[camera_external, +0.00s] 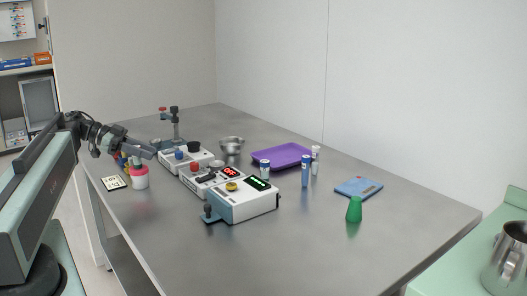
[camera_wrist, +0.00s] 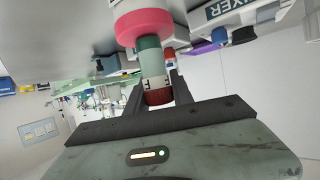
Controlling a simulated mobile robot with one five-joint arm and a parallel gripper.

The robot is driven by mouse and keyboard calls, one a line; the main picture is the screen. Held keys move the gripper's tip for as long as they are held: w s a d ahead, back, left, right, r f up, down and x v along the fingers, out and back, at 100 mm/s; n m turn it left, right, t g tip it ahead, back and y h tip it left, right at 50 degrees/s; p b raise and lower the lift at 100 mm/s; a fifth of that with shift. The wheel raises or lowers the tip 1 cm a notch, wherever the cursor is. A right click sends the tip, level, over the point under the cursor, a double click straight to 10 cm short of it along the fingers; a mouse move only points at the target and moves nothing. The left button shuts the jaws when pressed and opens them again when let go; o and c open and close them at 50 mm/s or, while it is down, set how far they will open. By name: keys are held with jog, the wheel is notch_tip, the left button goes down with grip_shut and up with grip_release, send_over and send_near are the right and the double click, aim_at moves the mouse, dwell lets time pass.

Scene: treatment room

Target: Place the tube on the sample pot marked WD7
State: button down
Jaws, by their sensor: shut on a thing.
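My gripper (camera_wrist: 158,88) is shut on a tube (camera_wrist: 151,58) with a green part, a pale lettered band and a dark red end. The tube lines up with a pink-topped white pot (camera_wrist: 140,28), overlapping its pink top in the wrist view. In the external view the pot (camera_external: 140,181) stands at the table's left edge, with my gripper (camera_external: 146,150) just above it. A green bit of the tube (camera_external: 136,161) shows between them. I cannot tell whether tube and pot touch. No WD7 marking is readable on the pot.
White bench devices (camera_external: 243,202) with lit displays stand right of the pot. A card (camera_external: 114,183) lies left of it. The front right tabletop is clear.

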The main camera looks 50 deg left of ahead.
jog(key=shift+r, duration=0.1)
jog(key=c, duration=1.1)
grip_release()
jog(key=shift+r, duration=0.1)
jog(key=p+v, duration=0.5)
jog(key=v, duration=0.7)
